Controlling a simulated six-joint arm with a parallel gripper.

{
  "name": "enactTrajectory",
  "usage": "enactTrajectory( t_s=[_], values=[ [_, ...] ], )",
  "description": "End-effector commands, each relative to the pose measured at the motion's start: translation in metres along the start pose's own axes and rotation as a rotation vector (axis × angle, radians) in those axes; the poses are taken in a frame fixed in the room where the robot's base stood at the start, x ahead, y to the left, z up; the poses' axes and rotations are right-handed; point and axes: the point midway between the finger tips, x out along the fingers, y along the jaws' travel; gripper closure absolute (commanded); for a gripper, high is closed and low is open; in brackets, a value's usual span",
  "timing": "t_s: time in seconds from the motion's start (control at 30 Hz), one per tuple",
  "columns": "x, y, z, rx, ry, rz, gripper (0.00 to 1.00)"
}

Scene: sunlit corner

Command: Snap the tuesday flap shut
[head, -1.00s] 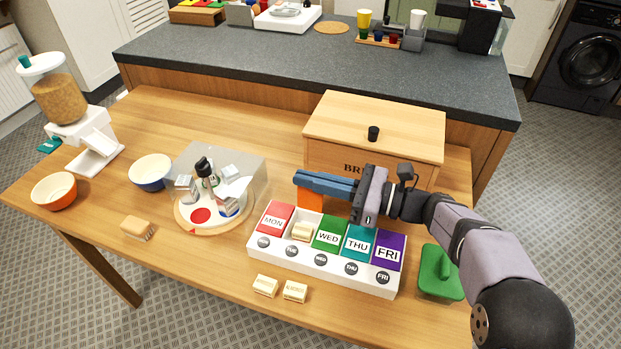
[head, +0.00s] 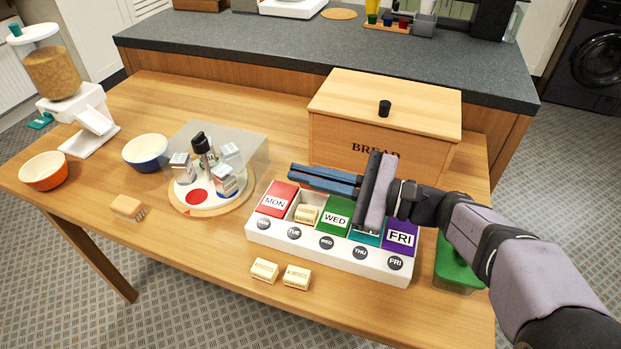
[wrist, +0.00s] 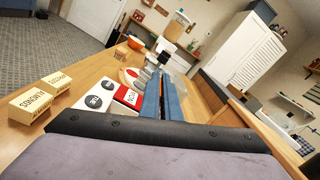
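The white day box (head: 330,258) lies on the table with round day labels along its front. The red MON (head: 275,201), green WED (head: 335,217) and purple FRI (head: 401,236) flaps lie flat; the teal THU flap (head: 364,238) is partly hidden by my gripper. The TUE compartment is open, with a cream block (head: 306,214) inside. My gripper (head: 292,177) points left, its blue fingers above the box's back edge by TUE, close together with a narrow gap. The orange Tuesday flap is hidden in the head view; a bit of orange shows between the fingers in the wrist view (wrist: 163,86).
A wooden bread box (head: 385,120) stands close behind the day box. Two cream blocks (head: 264,270) (head: 297,276) lie in front. A turntable (head: 180,206) with shakers is at left, and a green-lidded container (head: 455,268) at right.

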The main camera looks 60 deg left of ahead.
Motion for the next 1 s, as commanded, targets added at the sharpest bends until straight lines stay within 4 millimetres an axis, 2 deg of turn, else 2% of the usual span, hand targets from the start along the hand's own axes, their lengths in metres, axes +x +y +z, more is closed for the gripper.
enactTrajectory(
  t_s=[0.03, 0.3, 0.8, 0.87, 0.9, 1.0],
  values=[
    [-0.0004, 0.0053, -0.005, -0.029, 0.0, 0.0, 1.0],
    [-0.0004, 0.0128, -0.0033, -0.134, 0.001, 0.0, 1.0],
    [-0.0005, 0.0136, -0.0016, -0.157, 0.001, 0.0, 1.0],
    [-0.0005, 0.0135, -0.0016, -0.157, 0.001, 0.0, 0.88],
    [-0.0005, 0.0135, -0.0016, -0.157, 0.001, 0.0, 0.78],
    [-0.0004, 0.0135, -0.0015, -0.157, 0.001, 0.0, 0.78]
  ],
)
